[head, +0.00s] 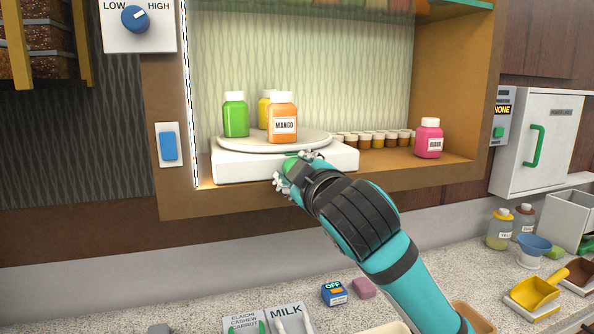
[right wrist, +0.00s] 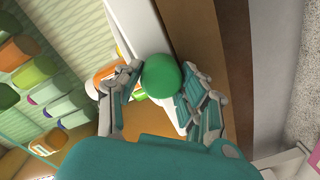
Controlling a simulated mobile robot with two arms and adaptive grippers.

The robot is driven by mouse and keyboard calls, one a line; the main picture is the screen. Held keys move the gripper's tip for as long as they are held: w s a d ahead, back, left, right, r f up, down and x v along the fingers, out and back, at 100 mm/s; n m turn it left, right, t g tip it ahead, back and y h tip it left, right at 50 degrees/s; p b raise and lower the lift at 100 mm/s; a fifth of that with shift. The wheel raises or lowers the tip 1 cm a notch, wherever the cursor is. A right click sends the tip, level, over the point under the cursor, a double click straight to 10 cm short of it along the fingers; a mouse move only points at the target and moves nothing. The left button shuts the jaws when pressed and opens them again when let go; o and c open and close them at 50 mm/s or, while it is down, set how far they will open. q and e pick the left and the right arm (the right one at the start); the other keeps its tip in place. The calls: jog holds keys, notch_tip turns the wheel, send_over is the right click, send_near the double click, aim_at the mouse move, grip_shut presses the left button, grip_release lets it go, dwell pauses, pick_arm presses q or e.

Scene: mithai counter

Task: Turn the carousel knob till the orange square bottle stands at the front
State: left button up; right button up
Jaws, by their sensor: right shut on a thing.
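The carousel is a round white turntable (head: 228,141) on a white base (head: 240,168) in the lit shelf niche. An orange square bottle labelled MANGO (head: 283,118) stands at its front, a little right of the middle. A green bottle (head: 235,115) stands at its left and a yellow bottle (head: 264,108) behind, partly hidden by the orange one. The green knob (head: 291,164) is at the front of the base; it also shows in the right wrist view (right wrist: 161,76). My right gripper (head: 293,171) is shut on the knob, its fingers on either side. My left gripper is not in view.
A pink bottle (head: 428,138) and a row of small jars (head: 378,141) stand right of the carousel on the shelf. A blue switch (head: 168,145) is on the niche's left post. The counter below holds a small blue OFF box (head: 334,293) and a yellow scoop (head: 535,291).

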jog(key=shift+f+m, duration=0.1)
jog(key=shift+m, duration=0.3)
jog(key=o, duration=1.2)
jog(key=shift+s, duration=0.1)
jog(key=v, duration=1.2)
